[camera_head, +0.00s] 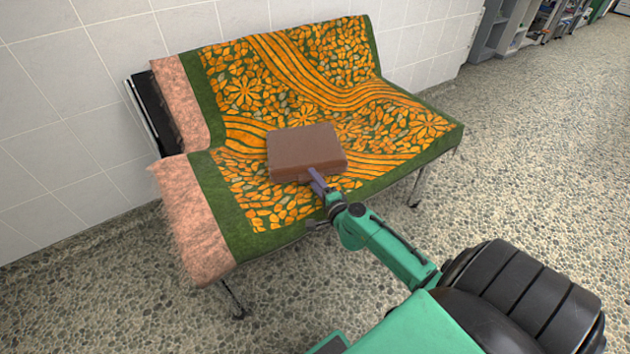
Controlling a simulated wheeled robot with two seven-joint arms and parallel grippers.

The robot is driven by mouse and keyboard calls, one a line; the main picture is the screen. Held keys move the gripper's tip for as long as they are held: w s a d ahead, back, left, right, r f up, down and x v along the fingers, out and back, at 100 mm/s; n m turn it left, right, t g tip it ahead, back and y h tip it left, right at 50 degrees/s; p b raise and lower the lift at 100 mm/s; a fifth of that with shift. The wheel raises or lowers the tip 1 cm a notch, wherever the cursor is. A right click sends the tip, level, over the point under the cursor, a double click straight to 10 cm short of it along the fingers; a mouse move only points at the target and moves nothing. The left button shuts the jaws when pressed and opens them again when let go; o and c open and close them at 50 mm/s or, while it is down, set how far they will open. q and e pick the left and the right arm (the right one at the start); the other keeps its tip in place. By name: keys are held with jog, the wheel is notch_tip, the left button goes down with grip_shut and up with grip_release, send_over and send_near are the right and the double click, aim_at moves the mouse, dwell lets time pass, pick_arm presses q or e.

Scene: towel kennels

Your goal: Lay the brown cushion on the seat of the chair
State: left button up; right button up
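The brown cushion (305,149) is a flat, square-cornered block over the seat part of the chair (400,150). The chair is a wide bench covered by an orange and green patterned cloth with a pink fringe. My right gripper (314,180) is at the cushion's near edge, with a purple finger against it. Whether the fingers are closed on the cushion is not clear. The cushion looks on or just above the cloth; I cannot tell which. My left gripper is not in view.
A white tiled wall (60,110) stands behind the chair. The pebbled floor (530,180) is open to the right. Grey shelving (500,30) stands at the far top right. The chair's thin metal legs (417,187) show below the cloth.

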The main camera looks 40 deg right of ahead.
jog(key=s, duration=0.4)
jog(key=s+a, duration=0.1)
jog(key=s, duration=0.1)
jog(key=shift+s+r, duration=0.15)
jog(key=shift+r, duration=0.05)
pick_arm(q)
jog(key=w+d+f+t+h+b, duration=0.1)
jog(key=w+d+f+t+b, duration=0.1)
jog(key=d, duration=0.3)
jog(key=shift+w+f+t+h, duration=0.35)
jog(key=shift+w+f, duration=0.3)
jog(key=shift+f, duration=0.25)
pick_arm(e)
jog(key=s+a, duration=0.1)
jog(key=s, duration=0.7)
jog(key=shift+r, duration=0.45)
